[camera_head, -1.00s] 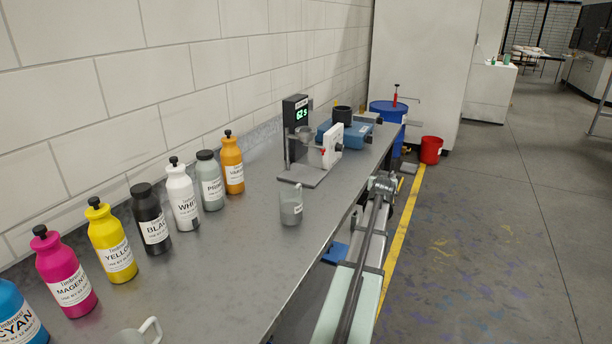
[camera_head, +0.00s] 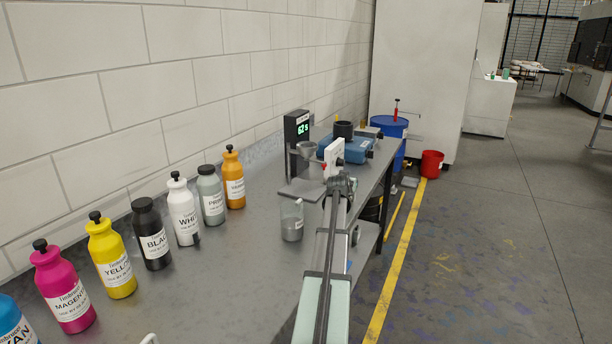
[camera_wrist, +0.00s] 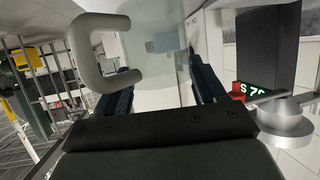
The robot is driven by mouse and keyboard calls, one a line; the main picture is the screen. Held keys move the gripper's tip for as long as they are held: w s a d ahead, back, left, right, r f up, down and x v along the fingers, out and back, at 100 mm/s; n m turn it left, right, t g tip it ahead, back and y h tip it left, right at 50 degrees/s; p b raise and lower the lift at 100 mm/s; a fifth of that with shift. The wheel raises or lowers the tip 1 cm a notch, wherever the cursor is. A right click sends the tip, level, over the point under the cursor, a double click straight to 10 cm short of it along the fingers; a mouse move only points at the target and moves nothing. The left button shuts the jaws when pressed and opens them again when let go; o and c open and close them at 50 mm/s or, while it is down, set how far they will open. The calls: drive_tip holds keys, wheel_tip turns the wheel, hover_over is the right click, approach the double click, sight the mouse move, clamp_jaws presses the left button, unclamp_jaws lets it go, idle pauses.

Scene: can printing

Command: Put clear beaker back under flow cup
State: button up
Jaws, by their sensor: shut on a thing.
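My gripper (camera_wrist: 163,95) is shut on a pale, partly see-through vessel (camera_wrist: 165,60) with a C-shaped handle; it looks like the clear beaker, but I see only part of it. In the head view my gripper (camera_head: 340,185) is in front of the flow cup stand and hides the held vessel. The grey flow cup (camera_head: 307,149) is mounted above the stand's plate (camera_head: 300,190); it also shows upside down at right in the wrist view (camera_wrist: 285,117). I see nothing standing on the visible part of the plate.
A glass beaker with grey contents (camera_head: 291,222) stands on the bench in front of the plate. The timer (camera_head: 298,130) reads 62 s. A blue device (camera_head: 345,150) stands behind the stand. Several ink bottles (camera_head: 155,235) line the wall. The bench middle (camera_head: 220,280) is clear.

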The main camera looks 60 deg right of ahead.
drive_tip(key=w, duration=1.6)
drive_tip(key=shift+w, duration=0.4)
drive_tip(key=shift+f, duration=0.15)
drive_tip(key=shift+f, duration=0.1)
drive_tip(key=o, duration=1.1)
drive_tip(key=v, duration=1.2)
